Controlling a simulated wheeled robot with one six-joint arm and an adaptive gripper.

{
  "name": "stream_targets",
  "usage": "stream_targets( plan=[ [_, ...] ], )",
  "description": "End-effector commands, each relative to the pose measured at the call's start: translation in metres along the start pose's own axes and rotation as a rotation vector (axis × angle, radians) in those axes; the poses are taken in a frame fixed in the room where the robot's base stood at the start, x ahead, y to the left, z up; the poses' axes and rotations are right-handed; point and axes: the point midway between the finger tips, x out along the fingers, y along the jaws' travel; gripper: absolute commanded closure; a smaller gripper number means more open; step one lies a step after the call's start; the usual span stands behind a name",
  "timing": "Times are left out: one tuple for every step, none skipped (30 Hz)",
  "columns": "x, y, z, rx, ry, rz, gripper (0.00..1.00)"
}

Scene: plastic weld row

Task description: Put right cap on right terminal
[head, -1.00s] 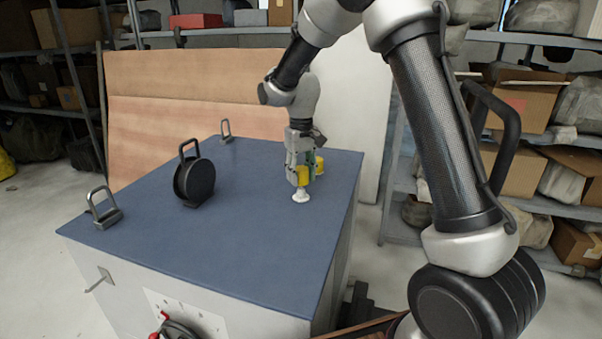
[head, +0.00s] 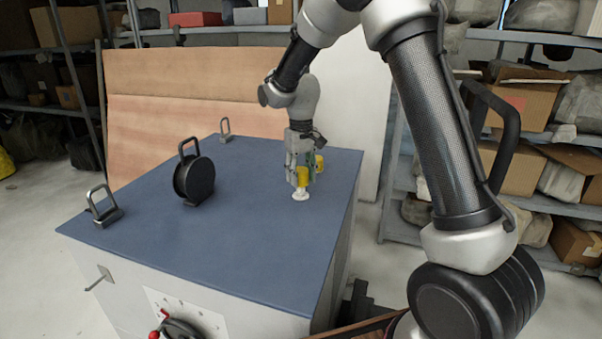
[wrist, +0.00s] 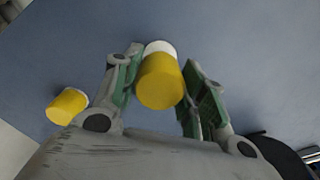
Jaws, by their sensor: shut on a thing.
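A yellow cap (head: 302,177) is between the fingers of my gripper (head: 299,178), over a white terminal (head: 300,195) on the blue tabletop (head: 250,225). In the wrist view, my gripper (wrist: 160,88) is shut on this yellow cap (wrist: 160,82), with a white rim (wrist: 160,47) beyond its far end. Whether the cap is fully seated on the terminal cannot be told. A second yellow cap (head: 319,163) stands behind and to the right of my gripper. It also shows at the left in the wrist view (wrist: 66,106), outside the fingers, with white at its far end.
A black round reel with a handle (head: 194,180) stands on the left of the tabletop. Metal loop handles (head: 103,207) sit near the table's edges. The tabletop in front of my gripper is clear. Shelves with boxes (head: 520,95) stand to the right.

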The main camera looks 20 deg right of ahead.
Motion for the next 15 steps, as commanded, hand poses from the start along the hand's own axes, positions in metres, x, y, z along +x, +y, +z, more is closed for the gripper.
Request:
stream_targets(
  plan=[
    [0.0000,0.0000,0.0000,0.000,0.000,0.000,0.79],
    [0.0000,0.0000,0.0000,0.000,0.000,0.000,0.79],
    [0.0000,0.0000,0.0000,0.000,0.000,0.000,0.79],
    [0.0000,0.0000,0.0000,0.000,0.000,0.000,0.79],
    [0.0000,0.0000,0.0000,0.000,0.000,0.000,0.79],
    [0.0000,0.0000,0.0000,0.000,0.000,0.000,0.79],
    [0.0000,0.0000,0.0000,0.000,0.000,0.000,0.79],
    [0.0000,0.0000,0.0000,0.000,0.000,0.000,0.79],
    [0.0001,0.0000,0.0000,0.000,0.000,0.000,0.79],
    [0.0003,0.0000,0.0000,0.000,0.000,0.000,0.79],
    [0.0005,0.0000,0.0000,0.000,0.000,0.000,0.79],
    [0.0010,0.0000,0.0000,0.000,0.000,0.000,0.79],
    [0.0015,0.0000,0.0000,0.000,0.000,0.000,0.79],
    [0.0022,0.0000,0.0000,0.000,0.000,0.000,0.79],
    [0.0031,0.0000,0.0001,0.000,-0.001,0.000,0.79]
  ],
)
